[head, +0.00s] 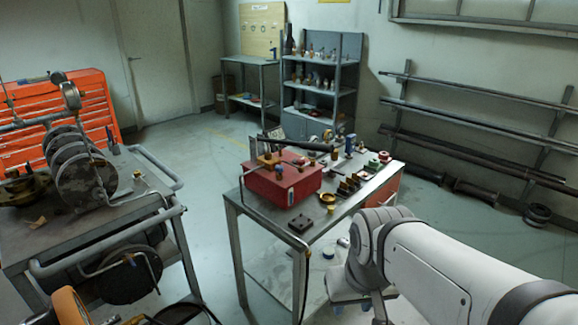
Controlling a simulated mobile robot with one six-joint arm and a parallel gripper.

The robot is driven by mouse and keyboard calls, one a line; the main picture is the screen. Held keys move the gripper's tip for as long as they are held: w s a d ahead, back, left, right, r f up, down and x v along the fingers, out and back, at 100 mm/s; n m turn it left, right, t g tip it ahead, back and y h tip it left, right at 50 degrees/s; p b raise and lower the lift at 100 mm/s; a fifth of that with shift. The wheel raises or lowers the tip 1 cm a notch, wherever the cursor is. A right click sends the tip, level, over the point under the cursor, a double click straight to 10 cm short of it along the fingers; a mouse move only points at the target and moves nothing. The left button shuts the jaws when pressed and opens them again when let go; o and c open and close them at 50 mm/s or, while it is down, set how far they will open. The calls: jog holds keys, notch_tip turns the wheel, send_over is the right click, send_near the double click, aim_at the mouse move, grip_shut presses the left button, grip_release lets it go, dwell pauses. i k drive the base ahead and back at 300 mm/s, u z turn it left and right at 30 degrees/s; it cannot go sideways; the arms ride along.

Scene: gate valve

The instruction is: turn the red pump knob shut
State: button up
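A red box-shaped pump (288,187) stands on the near left part of the middle workbench (262,214). A long dark lever lies across above it. Small brass-coloured and blue fittings sit on its top. They are too small to tell which one is the knob or how far it is turned. My white arm reaches in from the lower right, in front of the bench's right side. My gripper cannot be made out in the head view.
Small parts crowd the bench's right half, with a dark block (300,222) at its near edge. A cart (80,228) with discs and pipes stands at left. Behind are an orange tool cabinet (95,92), a shelf (345,75) and pipe racks (470,145). Floor between cart and bench is clear.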

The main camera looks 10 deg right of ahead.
aim_at(301, 161)
jog(key=z, duration=0.05)
jog(key=k, duration=0.4)
jog(key=u, duration=0.6)
jog(key=i, duration=1.8)
jog(key=z, duration=1.95)
